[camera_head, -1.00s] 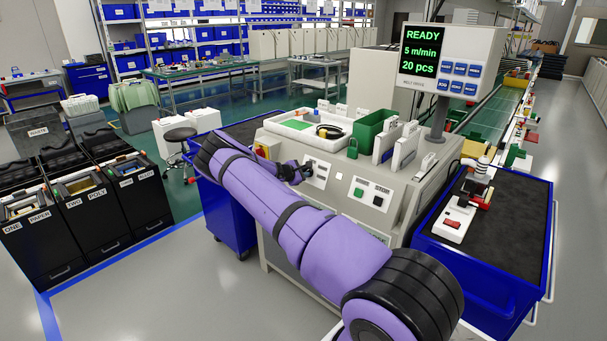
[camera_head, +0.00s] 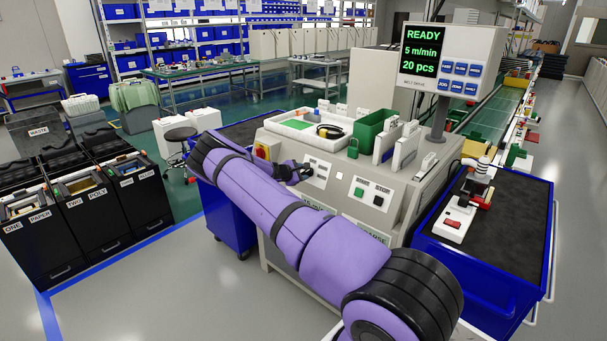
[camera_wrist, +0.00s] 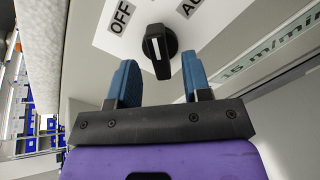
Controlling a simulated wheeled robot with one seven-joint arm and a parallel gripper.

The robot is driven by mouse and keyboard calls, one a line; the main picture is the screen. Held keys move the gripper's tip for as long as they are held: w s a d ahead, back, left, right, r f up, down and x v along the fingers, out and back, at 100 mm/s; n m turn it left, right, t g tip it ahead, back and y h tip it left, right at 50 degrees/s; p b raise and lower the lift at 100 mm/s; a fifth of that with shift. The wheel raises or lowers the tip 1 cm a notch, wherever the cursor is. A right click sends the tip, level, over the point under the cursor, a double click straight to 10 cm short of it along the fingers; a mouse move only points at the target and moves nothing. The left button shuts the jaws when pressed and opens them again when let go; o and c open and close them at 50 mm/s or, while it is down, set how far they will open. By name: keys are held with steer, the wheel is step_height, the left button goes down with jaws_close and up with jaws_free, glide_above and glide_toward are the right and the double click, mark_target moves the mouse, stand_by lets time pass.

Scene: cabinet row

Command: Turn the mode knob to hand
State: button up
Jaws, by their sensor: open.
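The mode knob (camera_wrist: 159,48) is black with a white pointer line and sits on a light panel plate (camera_wrist: 105,37) in the wrist view. The label OFF is at its left, and a partly cut-off label starting with AU is at its right. No HAND label is visible. My gripper (camera_wrist: 160,80) is open, with its two blue fingertips below and either side of the knob, apart from it. In the head view my gripper (camera_head: 297,172) is at the left of the control panel (camera_head: 318,173); the knob is hidden there.
A red and yellow switch (camera_head: 262,151) sits left of my gripper. A second plate with green and black buttons (camera_head: 370,191) is to the right. The display (camera_head: 420,52) reads READY, 5 m/min, 20 pcs. A blue cart (camera_head: 500,270) stands at right.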

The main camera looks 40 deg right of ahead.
steer(key=v, duration=0.9)
steer(key=shift+r, duration=0.1)
steer(key=s+a+r+m+y, duration=0.3)
steer(key=s+a+r, duration=0.4)
steer(key=r, duration=0.3)
steer(key=s+a+r+m+t+y, duration=0.1)
steer(key=s+a+r+m+y, duration=0.25)
steer(key=s+a+r, duration=0.45)
steer(key=s+a+r+m+y, duration=0.3)
steer(key=s+a+r, duration=0.2)
steer(key=r, duration=0.6)
steer(key=s+a+r+t+y, duration=0.1)
steer(key=s+a+r, duration=0.2)
steer(key=s+a, duration=0.2)
steer(key=s+a+r+t+y, duration=0.1)
steer(key=s+a, duration=0.5)
steer(key=s, duration=0.6)
steer(key=s+a+r+t+y, duration=0.1)
steer(key=s+a+r+y, duration=0.1)
steer(key=s+a+r, duration=0.3)
steer(key=s+a, duration=0.1)
steer(key=s, duration=0.3)
steer(key=shift+a, duration=0.15)
